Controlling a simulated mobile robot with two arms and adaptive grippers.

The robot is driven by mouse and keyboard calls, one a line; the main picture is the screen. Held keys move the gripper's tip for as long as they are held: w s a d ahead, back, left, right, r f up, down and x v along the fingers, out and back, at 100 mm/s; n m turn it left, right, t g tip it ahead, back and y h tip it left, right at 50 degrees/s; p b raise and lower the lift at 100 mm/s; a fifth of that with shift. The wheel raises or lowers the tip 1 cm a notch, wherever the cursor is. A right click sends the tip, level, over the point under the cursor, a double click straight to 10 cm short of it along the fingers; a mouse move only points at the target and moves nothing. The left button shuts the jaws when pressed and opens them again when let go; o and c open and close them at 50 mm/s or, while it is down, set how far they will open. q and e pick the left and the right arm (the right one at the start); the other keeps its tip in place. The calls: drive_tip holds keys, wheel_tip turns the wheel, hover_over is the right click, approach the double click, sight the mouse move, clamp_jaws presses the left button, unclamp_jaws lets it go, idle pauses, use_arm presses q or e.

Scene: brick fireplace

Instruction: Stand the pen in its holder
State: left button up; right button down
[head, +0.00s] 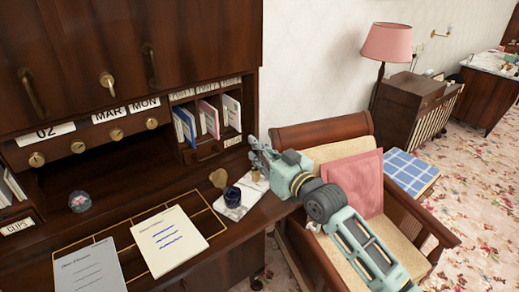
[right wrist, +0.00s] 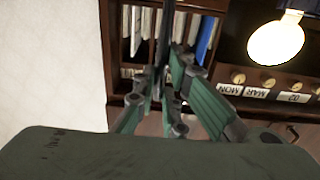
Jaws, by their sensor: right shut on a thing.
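My right gripper (head: 258,153) is above the back right corner of the desk, over a white marbled stand (head: 237,211). The stand carries a dark inkwell (head: 232,196) and a small brass piece (head: 256,176), which may be the pen's socket. In the right wrist view, my right gripper (right wrist: 165,85) is shut on a thin dark upright thing, apparently the pen (right wrist: 164,30). In the head view the pen is not clear against the gripper. I cannot tell whether its tip touches the holder. My left gripper is not in view.
Paper sheets (head: 168,241) lie on the desk, with a glass ball (head: 79,202) behind them. Letter slots (head: 206,150) rise behind the gripper. An armchair (head: 320,130) with a pink cushion (head: 358,180) stands at the desk's right, under my right arm.

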drive_tip(key=shift+f+b, duration=0.9)
drive_tip(key=shift+f, duration=0.4)
drive_tip(key=c, duration=1.7)
unclamp_jaws()
drive_tip(key=shift+r, duration=0.1)
drive_tip(key=shift+c, duration=0.2)
drive_tip(key=v, duration=1.2)
drive_tip(key=shift+w, duration=0.1)
